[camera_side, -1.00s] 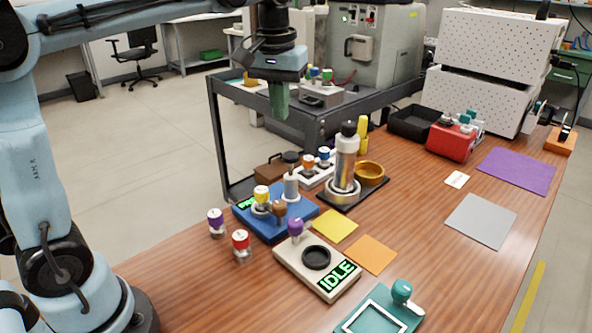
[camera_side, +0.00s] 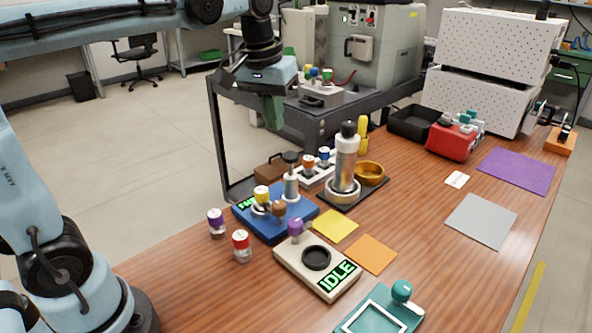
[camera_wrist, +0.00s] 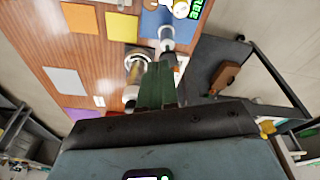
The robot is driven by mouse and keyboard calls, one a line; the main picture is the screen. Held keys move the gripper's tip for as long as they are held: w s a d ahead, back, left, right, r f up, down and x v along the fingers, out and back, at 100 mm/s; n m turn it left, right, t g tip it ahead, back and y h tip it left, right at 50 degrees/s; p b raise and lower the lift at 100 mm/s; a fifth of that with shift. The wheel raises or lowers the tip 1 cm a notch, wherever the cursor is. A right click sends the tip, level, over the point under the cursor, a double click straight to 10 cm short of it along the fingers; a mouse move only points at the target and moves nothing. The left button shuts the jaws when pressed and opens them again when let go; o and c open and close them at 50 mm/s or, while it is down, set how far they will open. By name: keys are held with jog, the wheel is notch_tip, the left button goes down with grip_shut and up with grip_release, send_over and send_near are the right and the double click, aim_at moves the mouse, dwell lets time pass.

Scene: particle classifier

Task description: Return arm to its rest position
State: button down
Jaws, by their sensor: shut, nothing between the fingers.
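My gripper (camera_side: 272,112) hangs in the air, high above the far left part of the table, in the side view. Its green fingers point down and are shut with nothing between them. In the wrist view the shut green fingers (camera_wrist: 157,84) lie over the picture of the table and hide part of it. The blue device (camera_side: 275,226) with its post stands on the table below. The metal cylinder (camera_side: 345,165) stands upright on a dark base to the right of my gripper in the side view. My gripper touches none of these.
A beige device (camera_side: 316,268) reading IDLE and a teal device (camera_side: 383,312) stand at the front. Purple-topped (camera_side: 216,224) and red-topped (camera_side: 241,246) jars stand at the left. A dark cart (camera_side: 335,118) stands behind the gripper. The table's right middle is mostly clear.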

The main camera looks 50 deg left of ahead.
jog(key=s+d+f+m+t, duration=0.2)
jog(key=s+f+m+t, duration=0.2)
jog(key=s+f, duration=0.5)
jog(key=shift+s+d+f+t, duration=0.3)
jog(key=shift+f+t, duration=0.1)
jog(key=shift+f, duration=0.15)
